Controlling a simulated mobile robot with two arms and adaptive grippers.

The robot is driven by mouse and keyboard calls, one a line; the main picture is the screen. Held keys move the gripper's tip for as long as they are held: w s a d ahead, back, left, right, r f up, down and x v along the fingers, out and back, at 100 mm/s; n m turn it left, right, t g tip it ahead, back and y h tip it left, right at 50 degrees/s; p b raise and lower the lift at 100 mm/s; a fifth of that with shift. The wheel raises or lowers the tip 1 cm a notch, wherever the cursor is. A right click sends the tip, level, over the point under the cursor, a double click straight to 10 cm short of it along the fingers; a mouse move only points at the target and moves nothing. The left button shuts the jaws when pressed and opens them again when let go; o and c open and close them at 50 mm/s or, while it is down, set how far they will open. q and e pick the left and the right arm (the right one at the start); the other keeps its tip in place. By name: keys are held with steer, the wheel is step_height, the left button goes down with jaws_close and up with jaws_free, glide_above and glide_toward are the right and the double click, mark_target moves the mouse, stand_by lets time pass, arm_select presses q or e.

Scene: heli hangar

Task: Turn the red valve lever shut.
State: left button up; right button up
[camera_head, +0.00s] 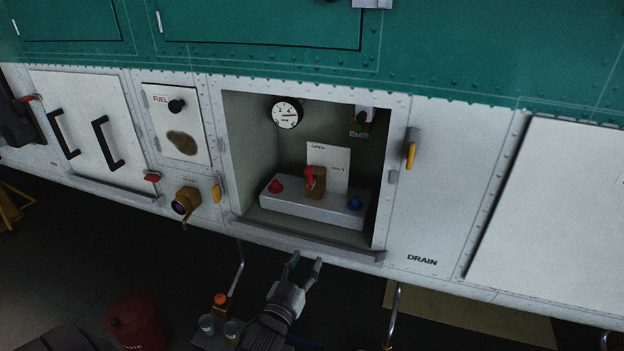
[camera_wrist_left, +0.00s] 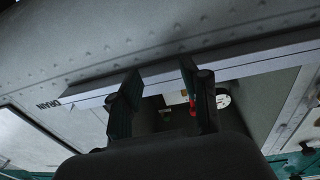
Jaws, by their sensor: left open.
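The red valve lever (camera_head: 310,178) stands up from a brass-coloured valve body (camera_head: 319,186) on a grey block (camera_head: 300,205) inside an open recess in the helicopter's side. A white card behind it reads OPEN at the upper left and SHUT at the right. The lever points up, near the OPEN side. My left gripper (camera_head: 303,262) is open and empty, below and in front of the recess's lower sill, apart from the lever. In the left wrist view the gripper (camera_wrist_left: 160,88) shows both fingers, with the red lever (camera_wrist_left: 193,106) partly hidden behind one finger. My right gripper is not in view.
A red knob (camera_head: 276,186) and a blue knob (camera_head: 355,203) flank the lever. A gauge (camera_head: 286,113) hangs above at the back. The recess sill (camera_head: 310,240) juts out above my gripper. A red bucket (camera_head: 137,320) stands on the floor at the lower left.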

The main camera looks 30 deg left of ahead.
mark_target(307, 173)
arm_select(q)
step_height(307, 173, up, 14)
steer(key=s+a+t+y, duration=0.2)
steer(key=a+t, duration=0.1)
steer(key=shift+n, duration=0.4)
steer(key=p+x, duration=0.1)
steer(key=x, duration=1.1)
steer(key=shift+d, duration=0.2)
steer(key=shift+w+a+r, duration=0.2)
steer(key=shift+w+r, duration=0.05)
steer(key=shift+w, duration=0.4)
steer(key=shift+c, duration=0.2)
jaws_close()
